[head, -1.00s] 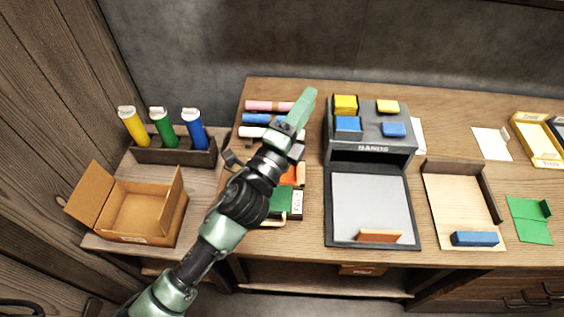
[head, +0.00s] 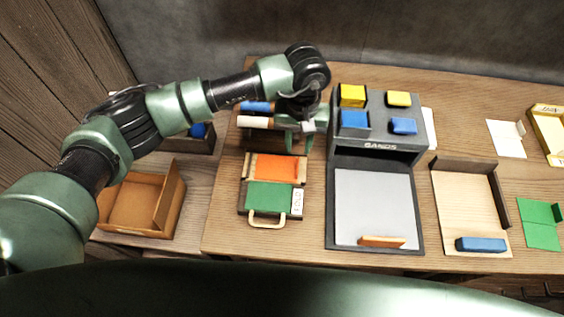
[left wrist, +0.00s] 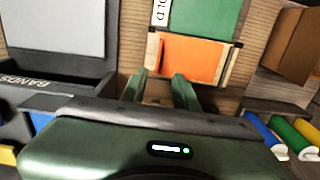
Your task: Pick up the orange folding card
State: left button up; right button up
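The orange folding card (head: 276,168) lies flat in a wooden frame on the table, just behind the green panel (head: 268,196) of the folding board. In the left wrist view the orange card (left wrist: 190,58) is just beyond the fingertips. My left gripper (head: 300,143) is over the table behind the card's right part, pointing down. In the left wrist view the left gripper (left wrist: 161,75) has its two fingers apart with nothing between them. It is not clear whether they touch the frame's edge. My right gripper is not in view.
A grey stand (head: 372,148) with yellow and blue blocks is close on the right. Rolls (head: 255,122) lie behind the card, partly hidden by my arm. A cardboard box (head: 140,203) is at the left.

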aim_at(277, 166)
pick_arm(q)
jog(key=shift+s+f+p, duration=0.25)
jog(key=shift+f+p, duration=0.15)
jog(key=shift+f, duration=0.5)
notch_tip(277, 166, down, 5)
jog(key=p, duration=0.2)
jog(key=shift+d+r+p, duration=0.15)
jog(key=shift+p, duration=0.15)
jog(key=shift+f, duration=0.3)
grip_shut()
